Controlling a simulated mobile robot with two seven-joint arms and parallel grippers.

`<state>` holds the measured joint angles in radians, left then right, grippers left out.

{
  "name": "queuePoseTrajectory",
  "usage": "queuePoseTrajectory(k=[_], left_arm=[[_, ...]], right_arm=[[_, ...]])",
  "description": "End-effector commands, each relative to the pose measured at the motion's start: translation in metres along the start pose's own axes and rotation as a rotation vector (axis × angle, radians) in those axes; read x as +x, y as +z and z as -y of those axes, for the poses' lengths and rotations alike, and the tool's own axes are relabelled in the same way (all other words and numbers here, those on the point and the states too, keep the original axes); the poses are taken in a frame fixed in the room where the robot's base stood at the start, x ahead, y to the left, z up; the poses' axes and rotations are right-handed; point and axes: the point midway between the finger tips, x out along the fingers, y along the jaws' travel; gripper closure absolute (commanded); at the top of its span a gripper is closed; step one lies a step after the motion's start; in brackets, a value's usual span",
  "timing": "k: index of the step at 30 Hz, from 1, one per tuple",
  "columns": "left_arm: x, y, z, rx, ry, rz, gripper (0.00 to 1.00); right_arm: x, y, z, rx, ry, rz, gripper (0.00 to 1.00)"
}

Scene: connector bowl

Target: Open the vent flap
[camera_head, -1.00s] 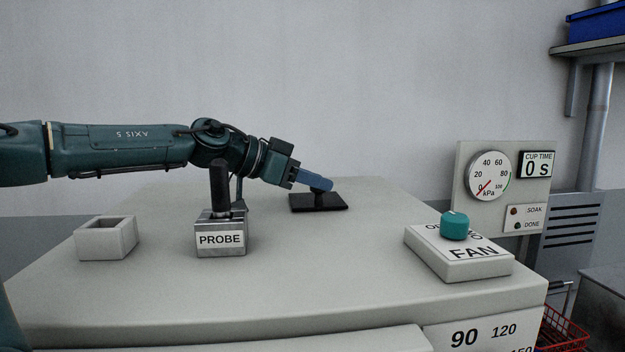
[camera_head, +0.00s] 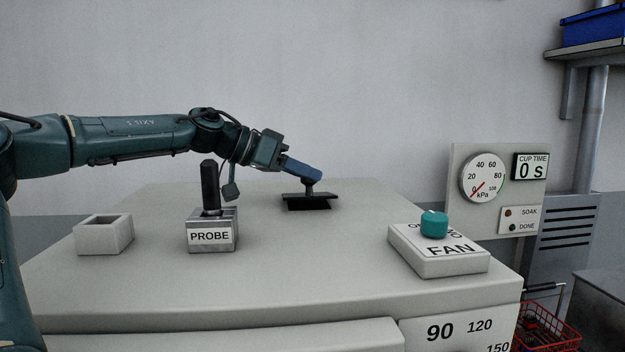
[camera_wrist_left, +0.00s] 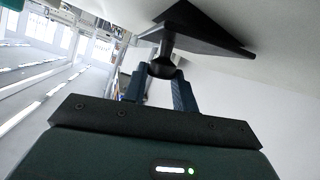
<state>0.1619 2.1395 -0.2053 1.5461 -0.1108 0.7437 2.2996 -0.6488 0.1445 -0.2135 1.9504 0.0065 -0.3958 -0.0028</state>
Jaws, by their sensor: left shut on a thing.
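The vent flap (camera_head: 321,195) is a thin black plate with a black knob (camera_head: 309,185) on top, toward the back of the grey cabinet top (camera_head: 330,270). Its plate is raised, and a dark opening (camera_head: 308,204) shows under its near edge. My left gripper (camera_head: 312,177), with blue fingers, is shut on the knob from the upper left. In the left wrist view the fingers (camera_wrist_left: 161,80) close around the round knob (camera_wrist_left: 163,67), with the dark flap (camera_wrist_left: 205,35) beyond it. My right gripper is in no view.
A PROBE block (camera_head: 211,236) with a black handle (camera_head: 210,187) stands below my left arm. An open grey box (camera_head: 104,236) is at left. The FAN block (camera_head: 440,262) with a teal knob (camera_head: 434,224) is at right, before a gauge panel (camera_head: 484,177). The front middle is clear.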

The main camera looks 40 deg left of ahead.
Motion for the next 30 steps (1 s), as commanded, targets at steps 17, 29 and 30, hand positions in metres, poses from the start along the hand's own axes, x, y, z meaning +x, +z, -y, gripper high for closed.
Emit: queuePoseTrajectory(k=[17,29,30], left_arm=[[-0.013,-0.034,0.040,-0.173,0.065,0.048,1.00],[-0.011,-0.037,0.056,-0.176,0.068,0.055,0.88],[-0.011,-0.038,0.056,-0.175,0.069,0.054,0.85]], right_arm=[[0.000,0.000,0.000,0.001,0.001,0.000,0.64],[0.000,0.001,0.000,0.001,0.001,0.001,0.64],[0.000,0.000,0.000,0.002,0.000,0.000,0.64]])
